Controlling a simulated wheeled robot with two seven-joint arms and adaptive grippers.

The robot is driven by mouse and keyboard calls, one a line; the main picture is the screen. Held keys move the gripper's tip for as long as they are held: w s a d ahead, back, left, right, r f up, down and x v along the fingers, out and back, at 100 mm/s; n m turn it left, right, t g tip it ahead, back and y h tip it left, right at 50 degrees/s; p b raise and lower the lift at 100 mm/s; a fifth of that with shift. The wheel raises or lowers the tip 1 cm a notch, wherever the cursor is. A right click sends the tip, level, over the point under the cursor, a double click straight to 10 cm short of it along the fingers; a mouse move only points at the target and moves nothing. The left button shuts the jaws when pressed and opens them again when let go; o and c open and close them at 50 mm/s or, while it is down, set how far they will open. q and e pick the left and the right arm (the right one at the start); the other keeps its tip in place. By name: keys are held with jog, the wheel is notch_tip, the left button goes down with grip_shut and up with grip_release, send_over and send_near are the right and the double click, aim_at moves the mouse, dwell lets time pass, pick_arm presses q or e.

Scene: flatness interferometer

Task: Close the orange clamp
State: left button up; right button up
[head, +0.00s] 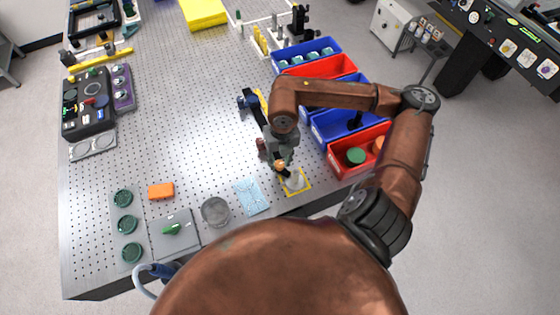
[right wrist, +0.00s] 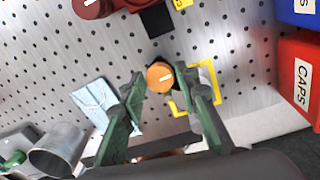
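The orange clamp shows in the right wrist view as a round orange knob (right wrist: 160,77) with a white line across its top. My right gripper (right wrist: 163,84) is open, its green fingers on either side of the knob. I cannot tell whether either finger touches it. In the head view the right gripper (head: 281,156) points down near the table's front edge, and a bit of the orange knob (head: 280,165) shows below it. A dark red knob (right wrist: 90,6), also with a white line, is close by at the top left. My left gripper is not in view.
A yellow square outline (right wrist: 214,75) lies beside the orange knob. Red and blue bins (head: 333,165) stand to the right. A light blue cloth (head: 252,196), a metal cup (head: 215,211) and an orange block (head: 160,191) lie left. The perforated table's middle (head: 180,100) is clear.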

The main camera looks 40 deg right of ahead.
aim_at(281, 164)
jog(key=shift+o, duration=1.4)
notch_tip(281, 164, up, 12)
jog(key=shift+s+d, duration=0.15)
